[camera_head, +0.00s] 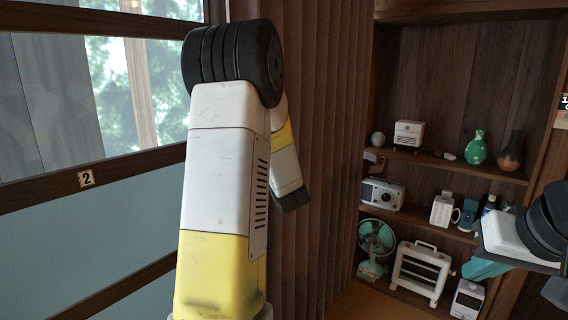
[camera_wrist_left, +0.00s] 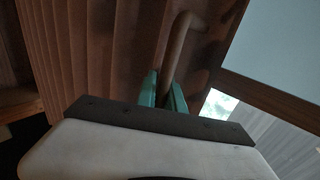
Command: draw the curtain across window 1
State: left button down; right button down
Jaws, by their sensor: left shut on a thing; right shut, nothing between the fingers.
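The brown pleated curtain (camera_head: 325,130) hangs in folds beside the window labelled 2 (camera_head: 86,178); no window labelled 1 can be made out. In the left wrist view the curtain (camera_wrist_left: 85,50) fills the upper left. My left gripper (camera_wrist_left: 168,92) is shut on a brown curved handle (camera_wrist_left: 178,50) in front of the curtain. In the head view my left arm hides part of the curtain, and the left fingers and handle are not seen. My right gripper (camera_head: 484,269) is shut and empty at the right, in front of the shelves.
A wooden shelf unit (camera_head: 470,50) stands right of the curtain. It holds a green vase (camera_head: 476,148), a brown vase (camera_head: 511,152), a radio (camera_head: 382,194), a fan (camera_head: 375,245), a white heater (camera_head: 420,272) and other small items. My right gripper is close to the lower shelves.

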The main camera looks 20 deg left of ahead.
pick_arm(q)
jog(key=c, duration=1.5)
grip_release()
jog(key=shift+o, duration=0.2)
jog(key=shift+s+d, duration=0.1)
jog(key=v, duration=0.7)
jog(key=shift+s+d, duration=0.2)
jog(key=shift+s, duration=0.05)
